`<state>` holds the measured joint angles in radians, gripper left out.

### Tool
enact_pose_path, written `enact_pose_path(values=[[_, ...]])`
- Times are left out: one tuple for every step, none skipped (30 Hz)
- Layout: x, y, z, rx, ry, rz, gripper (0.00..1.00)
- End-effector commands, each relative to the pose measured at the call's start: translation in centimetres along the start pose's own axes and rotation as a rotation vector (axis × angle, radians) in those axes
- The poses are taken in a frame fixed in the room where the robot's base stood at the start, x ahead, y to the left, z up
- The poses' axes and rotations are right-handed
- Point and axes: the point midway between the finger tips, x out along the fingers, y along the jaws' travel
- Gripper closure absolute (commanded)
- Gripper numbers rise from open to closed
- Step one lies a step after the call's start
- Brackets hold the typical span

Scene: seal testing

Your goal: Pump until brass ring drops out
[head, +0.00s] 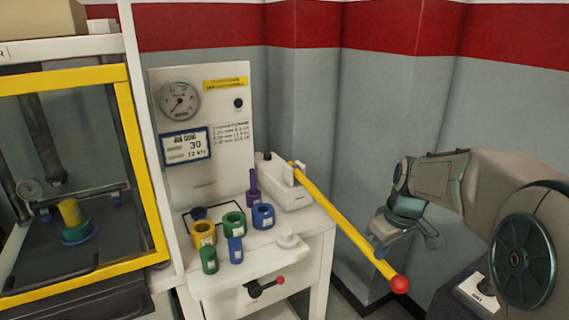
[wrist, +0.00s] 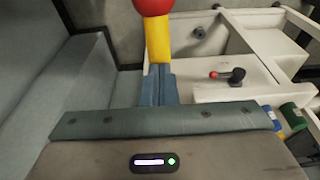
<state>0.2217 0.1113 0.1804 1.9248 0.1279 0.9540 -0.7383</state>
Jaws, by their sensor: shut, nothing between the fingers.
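The yellow pump lever (head: 345,228) slants from the white pump block (head: 287,185) down to the right and ends in a red ball (head: 399,284). My gripper (head: 381,247) is shut and empty close to the lever's ball end. In the wrist view its fingers (wrist: 158,84) point at the yellow shaft just below the red ball (wrist: 152,6); I cannot tell whether they touch it. A yellow piece (head: 70,212) stands on a teal ring (head: 78,234) inside the yellow-framed press (head: 133,150). I cannot tell whether a brass ring is in it.
A white cabinet (head: 265,265) carries several coloured rings and plugs, among them a yellow ring (head: 203,234). A red-knobbed black handle (head: 265,287) is on the cabinet front. Grey wall stands behind.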

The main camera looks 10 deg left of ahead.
Motion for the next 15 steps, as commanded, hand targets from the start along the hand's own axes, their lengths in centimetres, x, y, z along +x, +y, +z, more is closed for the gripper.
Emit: enact_pose_path(values=[[-0.1, 0.0, 0.0, 0.000, -0.001, -0.001, 1.00], [-0.1, 0.0, 0.0, 0.000, -0.002, -0.001, 1.00], [-0.1, 0.0, 0.0, 0.000, -0.002, -0.001, 1.00], [-0.1, 0.0, 0.0, 0.000, -0.002, -0.001, 1.00], [-0.2, 0.0, 0.0, 0.000, -0.002, -0.001, 1.00], [-0.3, 0.0, 0.0, 0.000, -0.001, -0.001, 1.00], [-0.6, 0.0, -0.1, 0.000, -0.001, 0.000, 1.00], [-0.8, 0.0, -0.2, 0.000, -0.001, 0.000, 1.00], [-1.4, 0.0, -0.3, 0.000, 0.000, 0.000, 1.00], [-1.9, 0.0, -0.4, 0.000, 0.000, 0.001, 1.00], [-2.4, 0.0, -0.6, 0.000, 0.000, 0.001, 1.00], [-3.1, 0.0, -0.8, -0.001, 0.001, 0.001, 1.00], [-3.7, 0.0, -0.9, -0.001, 0.001, 0.001, 1.00], [-4.3, 0.0, -1.1, -0.001, 0.000, 0.001, 1.00], [-5.1, 0.0, -1.2, -0.001, 0.000, 0.000, 1.00]])
